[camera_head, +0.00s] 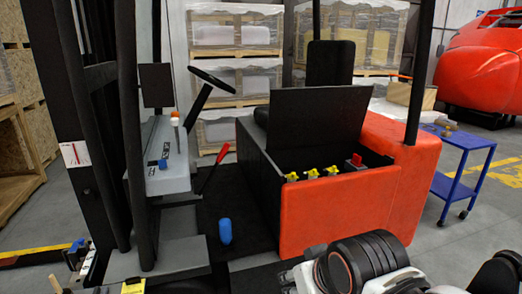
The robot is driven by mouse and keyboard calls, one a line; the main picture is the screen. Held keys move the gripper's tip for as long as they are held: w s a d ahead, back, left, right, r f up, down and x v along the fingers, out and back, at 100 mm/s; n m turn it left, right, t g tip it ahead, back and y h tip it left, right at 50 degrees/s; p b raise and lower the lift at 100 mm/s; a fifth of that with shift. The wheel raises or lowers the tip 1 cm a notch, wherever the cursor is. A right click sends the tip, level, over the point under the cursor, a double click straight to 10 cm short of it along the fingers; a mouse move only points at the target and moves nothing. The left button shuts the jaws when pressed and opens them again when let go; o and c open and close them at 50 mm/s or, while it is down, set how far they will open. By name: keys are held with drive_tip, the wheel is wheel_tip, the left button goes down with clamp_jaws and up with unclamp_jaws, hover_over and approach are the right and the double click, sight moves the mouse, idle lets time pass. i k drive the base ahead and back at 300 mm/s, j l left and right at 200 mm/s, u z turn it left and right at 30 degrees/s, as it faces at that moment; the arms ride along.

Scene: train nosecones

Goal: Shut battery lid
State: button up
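The battery lid (318,116) is a flat black panel on the red forklift. It stands raised, nearly upright, above the open battery compartment (282,160). Inside the compartment, several yellow caps (312,173) and a red-and-grey connector (355,161) show near the front wall. White and black parts of my own arm show at the bottom right, in front of the forklift and apart from the lid. I cannot make out my gripper's fingers in this view.
The black seat (331,63) is behind the lid. The steering wheel (213,79), a red lever (215,166) and a blue object (225,231) on the floor plate are to the left. A blue cart (466,140) stands at the right. Grey floor is open between cart and forklift.

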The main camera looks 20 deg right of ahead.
sight(302, 116)
drive_tip(key=i+l, duration=0.3)
drive_tip(key=i, duration=0.15)
drive_tip(key=i+l, duration=0.25)
drive_tip(key=i, duration=0.2)
